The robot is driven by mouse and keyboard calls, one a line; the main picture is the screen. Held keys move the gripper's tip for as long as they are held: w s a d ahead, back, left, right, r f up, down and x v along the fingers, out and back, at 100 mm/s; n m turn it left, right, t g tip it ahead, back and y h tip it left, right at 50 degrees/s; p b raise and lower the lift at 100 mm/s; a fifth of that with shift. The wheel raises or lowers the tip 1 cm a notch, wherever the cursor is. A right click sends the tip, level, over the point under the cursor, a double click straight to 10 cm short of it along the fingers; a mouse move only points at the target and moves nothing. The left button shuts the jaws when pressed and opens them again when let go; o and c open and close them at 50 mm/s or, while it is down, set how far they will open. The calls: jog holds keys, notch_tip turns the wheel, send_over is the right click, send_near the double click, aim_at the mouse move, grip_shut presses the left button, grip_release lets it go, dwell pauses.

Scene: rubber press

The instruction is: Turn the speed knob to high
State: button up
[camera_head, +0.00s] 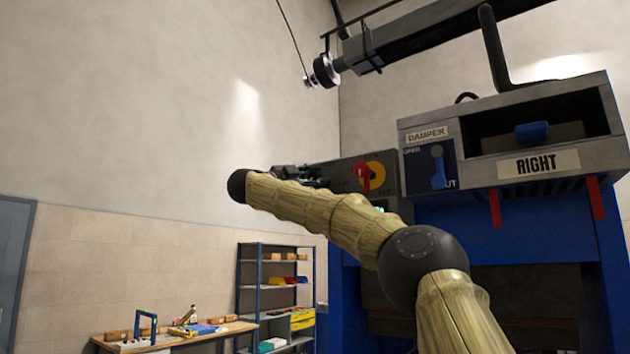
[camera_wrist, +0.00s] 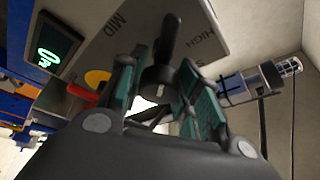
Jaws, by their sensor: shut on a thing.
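In the wrist view, the black speed knob (camera_wrist: 170,36) sits on a grey panel (camera_wrist: 150,15). Its long handle points between the printed words MID and HIGH. My gripper (camera_wrist: 162,84) has its teal-padded fingers on either side of the knob's round base, shut on it. In the head view, my gripper (camera_head: 300,173) is at the left side of the grey control panel (camera_head: 392,160), small and partly hidden behind my arm. The knob cannot be made out there.
A red switch on a yellow disc (camera_head: 372,174) is on the same panel, close to my gripper. A green-lit display (camera_wrist: 54,50) is near it. The press's damper lever (camera_head: 438,170) is to the right. A workbench (camera_head: 175,338) and shelf (camera_head: 272,285) stand at lower left.

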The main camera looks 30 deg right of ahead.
jog(key=shift+f, duration=0.1)
jog(key=o, duration=1)
jog(key=shift+o, duration=0.2)
jog(key=v, duration=1.2)
